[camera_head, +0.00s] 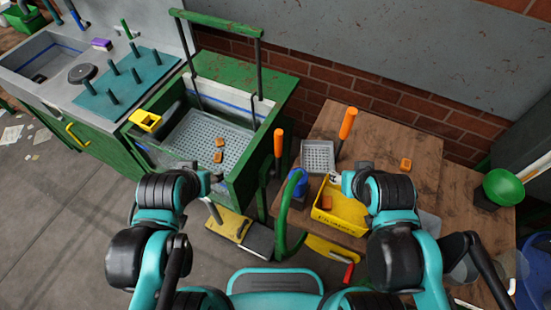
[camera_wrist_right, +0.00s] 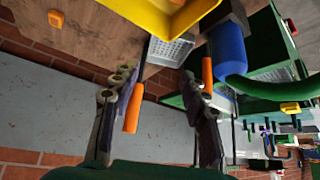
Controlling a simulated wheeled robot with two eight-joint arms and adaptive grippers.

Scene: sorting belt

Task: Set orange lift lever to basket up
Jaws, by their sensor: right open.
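Two orange-handled levers show in the head view: one orange lever (camera_head: 278,142) stands beside the green tank (camera_head: 262,135), the other orange lever (camera_head: 347,122) stands behind the small grey basket (camera_head: 318,155). Which is the lift lever I cannot tell. A grey perforated basket (camera_head: 195,143) with orange pieces lies inside the tank. My right gripper (camera_head: 335,178) is open and empty over the yellow bin. In the right wrist view, one orange handle (camera_wrist_right: 133,108) appears between its fingers, beyond them; the other (camera_wrist_right: 207,72) is near the right finger. My left gripper (camera_head: 216,178) is at the tank's front; its jaws are unclear.
A yellow bin (camera_head: 338,222) with an orange block stands on the wooden table (camera_head: 385,155). A blue cylinder (camera_head: 298,183) and a curved green pipe (camera_head: 283,220) stand left of it. A green bowl (camera_head: 503,186) is at right. Brick wall lies behind.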

